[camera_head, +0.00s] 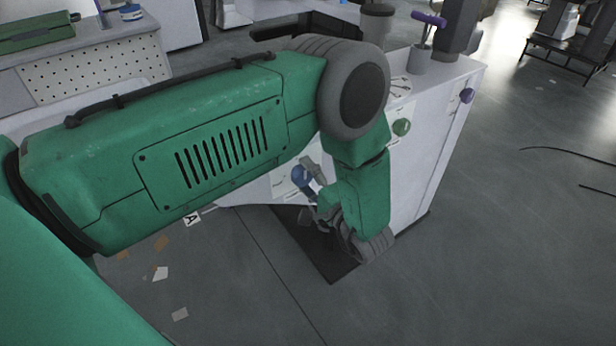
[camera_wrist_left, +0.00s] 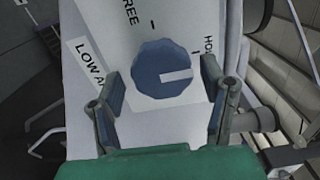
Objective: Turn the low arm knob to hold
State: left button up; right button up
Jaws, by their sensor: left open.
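The blue low arm knob (camera_wrist_left: 155,60) is on a pale panel in the left wrist view. Its white pointer bar points right, towards a tick beside the partly hidden "HO" label (camera_wrist_left: 209,46). The "FREE" label (camera_wrist_left: 130,12) and its tick are above the knob, and a cut-off "LOW A" label (camera_wrist_left: 88,62) is to its left. My left gripper (camera_wrist_left: 162,76) is open, one finger on each side of the knob; contact is unclear. In the head view my left gripper (camera_head: 311,182) is low at the cabinet front, partly hidden by my arm. My right gripper is not in view.
The white cabinet (camera_head: 440,135) also carries a green knob (camera_head: 401,127), a purple knob (camera_head: 466,96) and a purple T-handle (camera_head: 428,20) on top. A pegboard bench (camera_head: 95,75) stands at the left.

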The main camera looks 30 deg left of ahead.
pick_arm(q)
jog(key=v, duration=1.2)
jog(key=shift+w+f, duration=0.1)
jog(key=shift+w, duration=0.05)
jog(key=a+f+t+h, duration=0.3)
jog(key=a+f+h, duration=0.4)
jog(key=f+h, duration=0.3)
jog(key=s+f+n+g+h, duration=0.1)
jog(key=s+n+g+h, duration=0.1)
jog(key=s, duration=1.1)
jog(key=s+a+f+n+g+h, duration=0.1)
jog(key=s+g+h, duration=0.3)
jog(key=s, duration=0.9)
jog(key=n+g, duration=0.1)
jog(key=g, duration=0.2)
jog(key=shift+f+h, duration=0.3)
